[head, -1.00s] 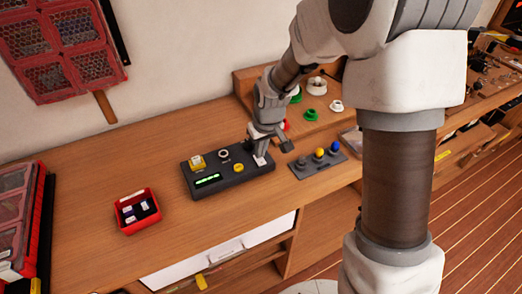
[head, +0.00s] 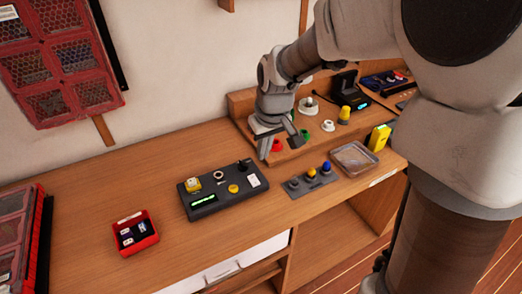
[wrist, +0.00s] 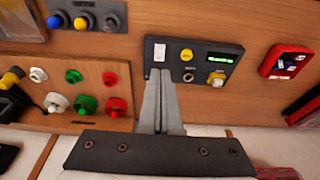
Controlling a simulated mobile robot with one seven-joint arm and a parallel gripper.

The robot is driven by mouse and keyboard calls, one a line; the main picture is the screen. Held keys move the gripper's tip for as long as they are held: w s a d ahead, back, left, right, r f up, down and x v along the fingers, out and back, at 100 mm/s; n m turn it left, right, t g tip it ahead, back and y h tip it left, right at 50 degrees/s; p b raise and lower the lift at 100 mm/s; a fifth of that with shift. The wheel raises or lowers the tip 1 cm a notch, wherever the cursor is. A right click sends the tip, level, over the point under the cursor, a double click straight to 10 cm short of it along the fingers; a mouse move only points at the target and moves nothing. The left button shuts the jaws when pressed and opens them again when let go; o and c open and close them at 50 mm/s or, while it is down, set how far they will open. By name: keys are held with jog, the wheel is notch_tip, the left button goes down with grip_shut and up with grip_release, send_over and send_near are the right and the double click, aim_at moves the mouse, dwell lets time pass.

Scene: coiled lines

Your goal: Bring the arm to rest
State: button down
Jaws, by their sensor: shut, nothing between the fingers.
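My gripper (head: 263,157) hangs in the air behind the right end of a dark control box (head: 207,204). Its two fingers are together and hold nothing. In the wrist view the shut fingers (wrist: 160,78) overlap the edge of the control box (wrist: 228,72), just below its white rocker switch (wrist: 159,52). I cannot tell the exact height of the fingertips above the bench. The box carries a lit green display (head: 203,200), a yellow button (head: 233,188) and a yellow-topped switch (head: 192,185).
A red tray (head: 149,242) with small parts sits on the left. A grey strip with several knobs (head: 294,184) and a clear tray (head: 353,158) lie on the right. A wooden board with coloured buttons (head: 304,130) stands behind.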

dwell(0.4)
jog(key=s+d+r+m+t, duration=0.1)
jog(key=s+d+r, duration=0.2)
jog(key=s, duration=0.3)
jog(key=s+d+r+m+t, duration=0.1)
jog(key=s+d+r+m, duration=0.1)
jog(key=s+r, duration=0.2)
jog(key=s+d+r+m+t+h, duration=0.1)
jog(key=s+d+r, duration=0.2)
jog(key=s, duration=0.6)
jog(key=shift+s+d+r+m, duration=0.25)
jog(key=shift+d+r+m, duration=0.05)
jog(key=shift+r, duration=0.1)
